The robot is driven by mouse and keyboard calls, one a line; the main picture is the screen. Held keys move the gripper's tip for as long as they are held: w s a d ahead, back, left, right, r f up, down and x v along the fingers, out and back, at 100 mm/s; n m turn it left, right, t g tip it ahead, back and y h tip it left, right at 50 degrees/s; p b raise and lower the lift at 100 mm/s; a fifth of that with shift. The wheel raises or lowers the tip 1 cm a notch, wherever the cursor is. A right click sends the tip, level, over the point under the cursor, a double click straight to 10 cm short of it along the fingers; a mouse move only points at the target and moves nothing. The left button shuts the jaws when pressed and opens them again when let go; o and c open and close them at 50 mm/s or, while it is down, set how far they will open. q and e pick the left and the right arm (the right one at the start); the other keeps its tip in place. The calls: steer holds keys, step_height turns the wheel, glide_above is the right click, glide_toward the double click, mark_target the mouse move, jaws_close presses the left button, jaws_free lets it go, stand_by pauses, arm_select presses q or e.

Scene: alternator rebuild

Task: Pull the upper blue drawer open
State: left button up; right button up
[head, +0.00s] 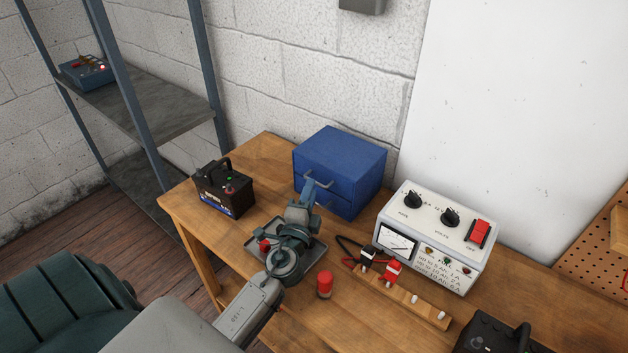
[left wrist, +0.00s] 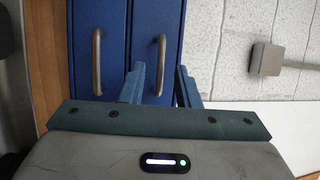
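The blue two-drawer cabinet (head: 340,155) stands at the back of the bench against the wall. Both drawers look shut. In the left wrist view, turned sideways, the upper drawer (left wrist: 171,20) is the right-hand panel, with a grey bar handle (left wrist: 160,65). The lower drawer's handle (left wrist: 97,62) is to its left. My left gripper (head: 309,192) is in front of the cabinet at the upper handle. Its fingers (left wrist: 160,85) are apart, one on each side of that handle's line; contact is not visible. The arm partly hides the drawer fronts in the head view. My right gripper is not in view.
A black battery (head: 224,190) stands left of the cabinet, and a white meter box (head: 437,236) stands right. Below my left arm lies a grey tray (head: 318,250). A red cylinder (head: 324,285) and a wooden strip with clips (head: 430,312) are nearer the front.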

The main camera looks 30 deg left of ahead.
arm_select(q)
steer(key=shift+p+x, duration=0.5)
steer(key=shift+x, duration=1.55)
jaws_close()
